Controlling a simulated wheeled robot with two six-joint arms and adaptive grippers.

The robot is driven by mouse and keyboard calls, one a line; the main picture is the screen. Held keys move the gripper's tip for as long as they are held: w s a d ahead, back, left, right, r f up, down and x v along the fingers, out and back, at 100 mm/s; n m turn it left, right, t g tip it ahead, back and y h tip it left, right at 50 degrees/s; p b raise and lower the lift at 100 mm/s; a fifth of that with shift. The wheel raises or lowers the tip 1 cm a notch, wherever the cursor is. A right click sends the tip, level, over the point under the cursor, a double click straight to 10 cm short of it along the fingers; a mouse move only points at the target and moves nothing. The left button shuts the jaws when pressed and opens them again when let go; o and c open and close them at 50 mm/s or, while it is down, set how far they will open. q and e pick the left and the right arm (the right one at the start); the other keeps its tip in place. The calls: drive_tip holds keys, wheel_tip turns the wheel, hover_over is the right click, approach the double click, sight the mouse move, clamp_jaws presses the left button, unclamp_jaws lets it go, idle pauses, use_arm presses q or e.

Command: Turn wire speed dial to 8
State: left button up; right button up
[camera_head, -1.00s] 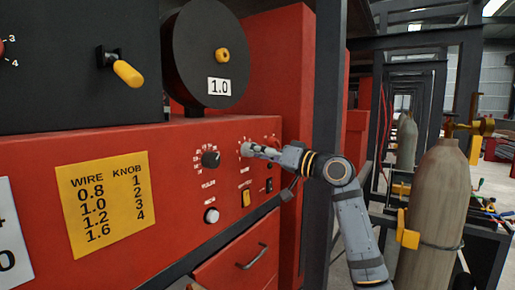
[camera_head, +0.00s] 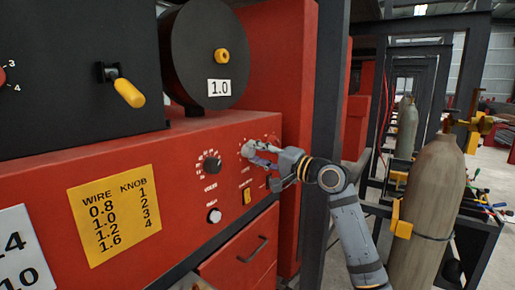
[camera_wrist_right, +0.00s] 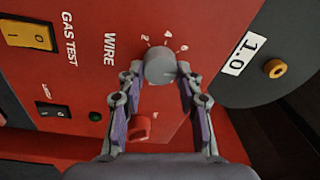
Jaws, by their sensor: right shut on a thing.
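The wire speed dial (camera_wrist_right: 160,66) is a round grey knob on the red machine panel. In the right wrist view the word WIRE is beside it, and the marks 2, 4 and 6 show around its far side. The rest of its scale is hidden, and I cannot tell surely which mark it points to. My right gripper (camera_head: 256,154) is at the panel, with one fingertip on each side of the dial, shut on it. My left gripper is not in view.
A black dial (camera_head: 212,164) sits left of my right gripper. A yellow switch (camera_head: 247,196) and a white-faced knob (camera_head: 214,215) are below. A dark post (camera_head: 327,130) stands close to my right arm. A gas cylinder (camera_head: 428,200) is at the right. A yellow wire chart (camera_head: 115,214) is on the panel.

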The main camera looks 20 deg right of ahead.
drive_tip(key=shift+m, duration=0.4)
drive_tip(key=o, duration=1.1)
drive_tip(key=shift+o, duration=0.2)
drive_tip(key=v, duration=0.7)
drive_tip(key=shift+s, duration=0.2)
drive_tip(key=shift+d+f, duration=0.1)
drive_tip(key=shift+d, duration=0.1)
